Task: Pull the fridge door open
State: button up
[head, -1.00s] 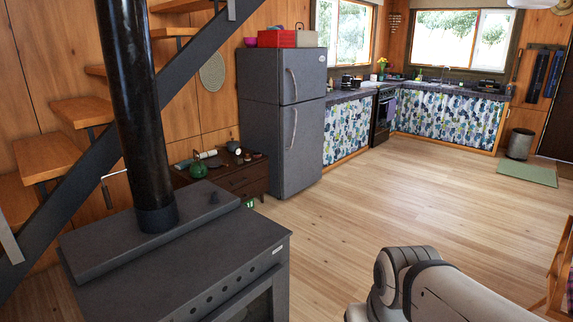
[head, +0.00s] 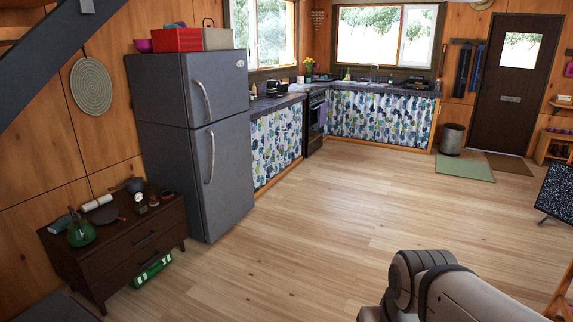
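The grey fridge (head: 192,140) stands left of centre in the head view, against the wooden wall. It has a small upper door (head: 228,84) and a taller lower door (head: 230,168), both shut. Each door has a vertical curved metal handle near its left edge: the upper handle (head: 202,100) and the lower handle (head: 211,157). Part of my arm shows at the bottom right, well apart from the fridge. My gripper is not in view.
A dark drawer chest (head: 115,245) with a green kettle (head: 80,234) stands left of the fridge. A curtained counter (head: 277,145) runs right of it. The wooden floor (head: 300,240) before the fridge is clear. A green mat (head: 464,168) lies farther back.

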aim_at(222, 149)
jog(key=z, duration=0.05)
jog(key=i, duration=1.7)
jog(key=u, duration=0.4)
jog(key=i, duration=1.9)
jog(key=u, duration=0.4)
jog(key=i, duration=1)
jog(key=u, duration=0.3)
